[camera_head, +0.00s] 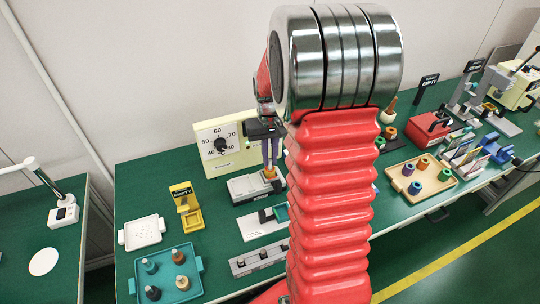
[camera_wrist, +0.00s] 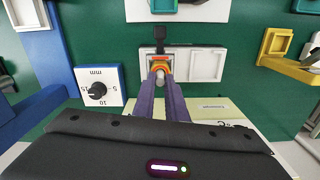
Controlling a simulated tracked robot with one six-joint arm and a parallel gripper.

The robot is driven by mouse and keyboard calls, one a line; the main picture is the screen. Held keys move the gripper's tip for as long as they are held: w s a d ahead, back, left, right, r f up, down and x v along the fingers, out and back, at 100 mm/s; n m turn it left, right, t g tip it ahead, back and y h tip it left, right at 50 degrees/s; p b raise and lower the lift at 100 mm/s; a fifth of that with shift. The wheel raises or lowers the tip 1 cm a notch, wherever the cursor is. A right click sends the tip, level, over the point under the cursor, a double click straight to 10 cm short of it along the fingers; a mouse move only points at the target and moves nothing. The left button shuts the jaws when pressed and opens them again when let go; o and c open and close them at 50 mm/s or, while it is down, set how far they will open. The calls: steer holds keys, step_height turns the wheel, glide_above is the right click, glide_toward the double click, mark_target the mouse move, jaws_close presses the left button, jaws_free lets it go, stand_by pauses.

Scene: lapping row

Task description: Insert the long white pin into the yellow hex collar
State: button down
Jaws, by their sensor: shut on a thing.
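My gripper (camera_head: 270,161) points down over a light grey fixture (camera_head: 246,187) on the green bench, left of my red arm in the head view. In the wrist view its purple fingers (camera_wrist: 160,82) are shut on a small pale pin end (camera_wrist: 160,73), which I take for the white pin. A yellow and orange ring-shaped piece (camera_wrist: 159,62), apparently the collar, shows just beyond the fingertips; it also shows below them in the head view (camera_head: 270,173). The pin's lower part is hidden, so I cannot tell whether it is inside the collar or above it.
A cream dial panel (camera_head: 238,158) stands close behind the fixture. A grey block marked COOL (camera_head: 262,225) lies in front. A teal tray with several pegs (camera_head: 184,284), a white tray (camera_head: 142,231) and a yellow stand (camera_head: 186,205) are at left. A beige tray (camera_head: 437,187) is at right.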

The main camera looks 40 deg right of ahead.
mark_target(270, 159)
steer(key=shift+f, duration=0.25)
steer(key=c, duration=1.7)
jaws_free()
steer(key=shift+r, duration=0.1)
step_height(270, 159, up, 14)
steer(key=shift+f, duration=0.2)
